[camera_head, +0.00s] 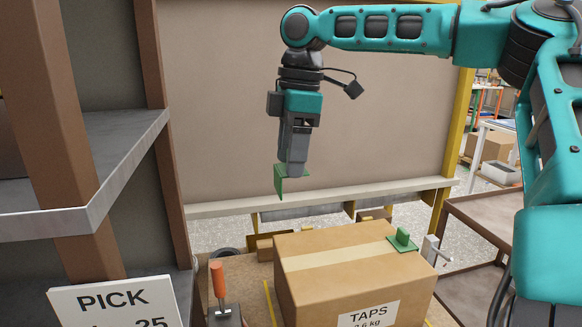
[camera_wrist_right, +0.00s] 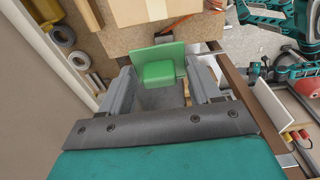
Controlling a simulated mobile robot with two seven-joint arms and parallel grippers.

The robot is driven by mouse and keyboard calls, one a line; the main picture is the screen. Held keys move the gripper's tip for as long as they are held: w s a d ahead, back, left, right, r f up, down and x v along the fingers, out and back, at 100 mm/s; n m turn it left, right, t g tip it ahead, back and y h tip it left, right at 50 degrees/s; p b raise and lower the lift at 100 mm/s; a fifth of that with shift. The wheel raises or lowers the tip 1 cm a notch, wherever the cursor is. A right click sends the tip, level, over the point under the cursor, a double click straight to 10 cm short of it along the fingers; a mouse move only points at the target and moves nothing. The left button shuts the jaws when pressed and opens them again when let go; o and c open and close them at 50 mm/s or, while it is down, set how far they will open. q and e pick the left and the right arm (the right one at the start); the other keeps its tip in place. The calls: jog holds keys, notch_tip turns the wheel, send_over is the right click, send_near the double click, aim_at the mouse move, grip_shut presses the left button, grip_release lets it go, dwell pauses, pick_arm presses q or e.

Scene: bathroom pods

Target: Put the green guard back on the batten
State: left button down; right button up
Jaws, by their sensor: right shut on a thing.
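The green guard (camera_head: 280,181) is a thin plate with a block on it. My right gripper (camera_head: 294,168) is shut on it and holds it in the air, in front of the beige panel and above the carton. In the right wrist view the guard (camera_wrist_right: 154,57) sits between the two grey fingers, its plate beyond the fingertips. A pale horizontal rail (camera_head: 230,208), which looks like the batten, runs along the panel's bottom, apart from the guard. A second green piece (camera_head: 403,239) lies on the carton's top right edge. My left gripper is not in view.
The TAPS carton (camera_head: 350,262) stands on a workbench below the gripper. An orange-handled tool (camera_head: 217,285) stands left of it. A grey shelf with a brown post (camera_head: 60,120) fills the left side. Tape rolls (camera_wrist_right: 62,35) lie on the bench.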

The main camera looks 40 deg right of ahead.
jog(key=shift+r+p, duration=1.2)
jog(key=shift+p, duration=0.2)
jog(key=shift+r, duration=2.25)
jog(key=shift+f, duration=0.1)
